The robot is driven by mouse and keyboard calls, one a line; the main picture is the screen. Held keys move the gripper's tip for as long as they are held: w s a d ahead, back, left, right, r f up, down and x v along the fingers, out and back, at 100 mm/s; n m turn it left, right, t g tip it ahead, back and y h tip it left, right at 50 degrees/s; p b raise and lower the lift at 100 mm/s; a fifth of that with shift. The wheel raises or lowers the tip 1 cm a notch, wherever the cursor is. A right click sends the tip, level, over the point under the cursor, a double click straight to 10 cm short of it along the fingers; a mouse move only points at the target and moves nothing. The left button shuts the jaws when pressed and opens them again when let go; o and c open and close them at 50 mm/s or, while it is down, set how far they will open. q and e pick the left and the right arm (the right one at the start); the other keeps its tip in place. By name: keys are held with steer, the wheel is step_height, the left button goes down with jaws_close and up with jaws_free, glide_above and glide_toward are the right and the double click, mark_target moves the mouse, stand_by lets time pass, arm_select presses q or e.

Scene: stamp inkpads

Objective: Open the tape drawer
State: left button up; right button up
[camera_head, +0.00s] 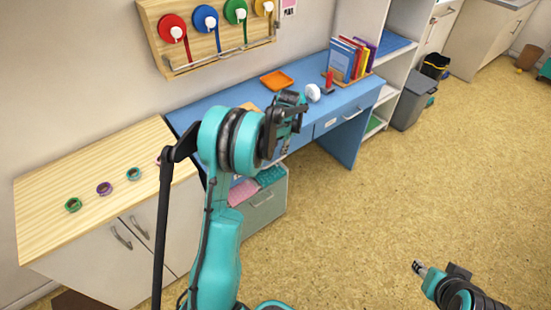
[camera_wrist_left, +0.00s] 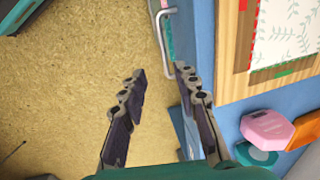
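A blue desk (camera_head: 215,103) has a front drawer (camera_head: 338,121) with a pale handle and a small label too small to read; it looks shut. Below the desk, a grey-green drawer (camera_head: 262,208) stands open, with pink and teal items inside. I cannot tell which is the tape drawer. My left gripper (camera_head: 292,112) is over the desk's front edge. In the left wrist view its fingers (camera_wrist_left: 158,88) are spread and empty, with a pale handle (camera_wrist_left: 160,38) ahead of them, apart from both. My right gripper (camera_head: 419,268) is over the floor, too small to judge.
Several tape rolls (camera_head: 104,188) lie on the wooden cabinet (camera_head: 60,225) at left. The desk holds an orange tray (camera_head: 277,80) and books (camera_head: 345,60). In the wrist view, a pink hexagonal item (camera_wrist_left: 268,128) lies beside a patterned sheet (camera_wrist_left: 285,35).

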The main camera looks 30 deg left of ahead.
mark_target(275, 162)
arm_select(q)
steer(key=f+b, duration=0.1)
steer(key=f, duration=0.2)
steer(key=a+f+b, duration=0.1)
steer(key=f, duration=0.2)
steer(key=w+a+f+b, duration=0.1)
steer(key=f, duration=0.2)
steer(key=shift+a+f, duration=0.15)
steer(key=shift+f, duration=0.1)
steer(key=shift+r, duration=0.1)
jaws_close()
